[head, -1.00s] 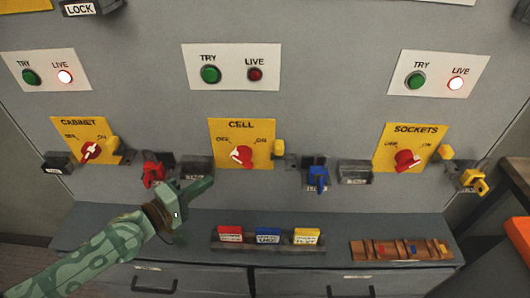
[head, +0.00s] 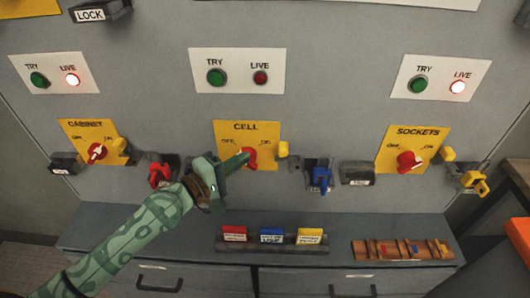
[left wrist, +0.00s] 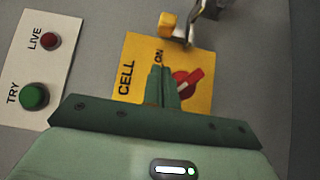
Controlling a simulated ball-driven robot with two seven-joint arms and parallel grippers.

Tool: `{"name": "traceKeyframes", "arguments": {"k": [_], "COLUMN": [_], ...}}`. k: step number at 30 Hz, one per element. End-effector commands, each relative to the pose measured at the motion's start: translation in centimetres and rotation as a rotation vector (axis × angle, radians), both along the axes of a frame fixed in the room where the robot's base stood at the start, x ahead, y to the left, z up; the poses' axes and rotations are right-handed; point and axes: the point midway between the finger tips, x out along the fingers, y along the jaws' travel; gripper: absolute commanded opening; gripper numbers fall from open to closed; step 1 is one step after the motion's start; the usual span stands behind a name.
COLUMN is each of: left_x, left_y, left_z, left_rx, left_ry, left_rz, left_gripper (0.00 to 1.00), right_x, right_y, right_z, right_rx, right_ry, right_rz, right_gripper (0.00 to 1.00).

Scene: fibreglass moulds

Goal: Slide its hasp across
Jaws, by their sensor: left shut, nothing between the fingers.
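The yellow CELL plate (head: 230,132) is in the middle of the panel, with a red switch knob (head: 252,158) on it. A small yellow block (head: 282,149), seemingly the hasp's knob, sits at the plate's right edge beside a metal bracket (head: 296,161). In the left wrist view the yellow block (left wrist: 168,24) and bracket (left wrist: 205,10) are at the top. My left gripper (head: 243,158) is shut and empty, its fingers in front of the CELL plate, left of the block and partly covering the red knob. In the left wrist view its fingertips (left wrist: 160,72) are beside the knob (left wrist: 187,84).
A blue padlock (head: 321,178) hangs right of the bracket, and a red padlock (head: 160,174) hangs left. The CELL LIVE lamp (head: 260,78) is dark. The CABINET (head: 72,80) and SOCKETS (head: 457,88) LIVE lamps are lit. A tag rack (head: 275,247) stands on the ledge below.

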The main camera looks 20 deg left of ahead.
Motion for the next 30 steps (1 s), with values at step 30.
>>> {"name": "traceKeyframes", "arguments": {"k": [30], "left_x": [4.3], "left_y": [-7.4], "left_z": [0.4], "left_rx": [-0.002], "left_ry": [0.001], "left_rz": [-0.002], "left_gripper": [0.0], "right_x": [0.6], "right_y": [0.1], "right_z": [2.4], "right_rx": [0.002], "right_ry": [-0.014], "right_rz": [0.0], "right_gripper": [0.0]}}
